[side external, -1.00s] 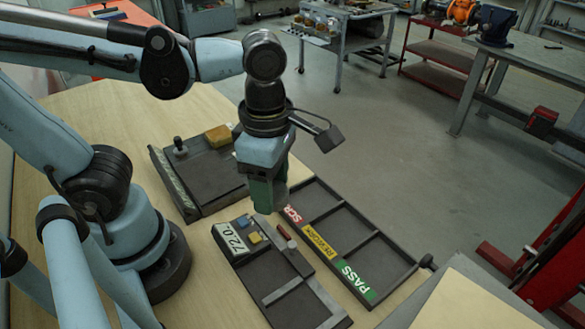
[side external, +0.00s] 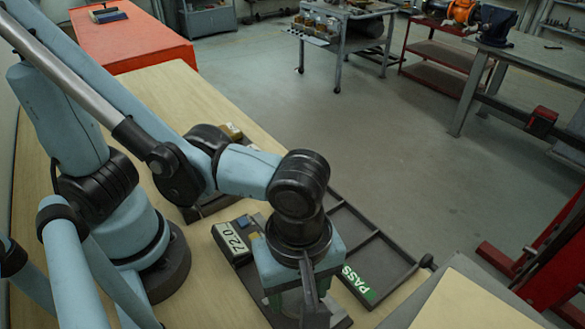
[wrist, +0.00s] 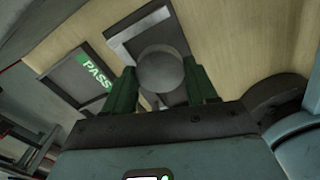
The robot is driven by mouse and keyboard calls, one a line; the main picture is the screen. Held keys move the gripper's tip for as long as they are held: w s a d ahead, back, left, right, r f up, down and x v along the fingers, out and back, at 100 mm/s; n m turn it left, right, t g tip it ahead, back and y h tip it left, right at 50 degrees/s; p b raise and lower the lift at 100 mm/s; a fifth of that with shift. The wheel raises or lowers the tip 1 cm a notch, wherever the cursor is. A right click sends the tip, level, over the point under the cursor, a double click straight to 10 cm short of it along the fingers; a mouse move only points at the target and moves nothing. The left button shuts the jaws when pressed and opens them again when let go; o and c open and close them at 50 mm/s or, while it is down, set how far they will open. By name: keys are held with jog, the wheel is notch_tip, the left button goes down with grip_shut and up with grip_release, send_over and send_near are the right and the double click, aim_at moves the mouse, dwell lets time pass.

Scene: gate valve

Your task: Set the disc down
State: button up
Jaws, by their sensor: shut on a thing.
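A round grey disc (wrist: 160,72) sits between the two green fingers of my gripper (wrist: 161,86) in the wrist view, and the gripper is shut on it. In the side view my gripper (side external: 297,285) is over the front part of the dark tray with the 72.0 display (side external: 232,240). The gripper body hides the disc and most of that tray there. I cannot tell whether the disc touches the tray. The tray also shows behind the disc in the wrist view (wrist: 128,43).
The sorting tray (side external: 388,252) with a green PASS label lies just right of my gripper; my arm hides its other labels. Another dark tray with a yellow block (side external: 230,131) is partly hidden behind my arm. Bare wooden table (side external: 165,85) shows at the back.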

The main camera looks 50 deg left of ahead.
aim_at(298, 304)
jog(key=shift+f, duration=2.45)
jog(key=shift+f, duration=0.15)
jog(key=o, duration=1.3)
jog(key=shift+o, duration=0.2)
jog(key=shift+w, duration=0.1)
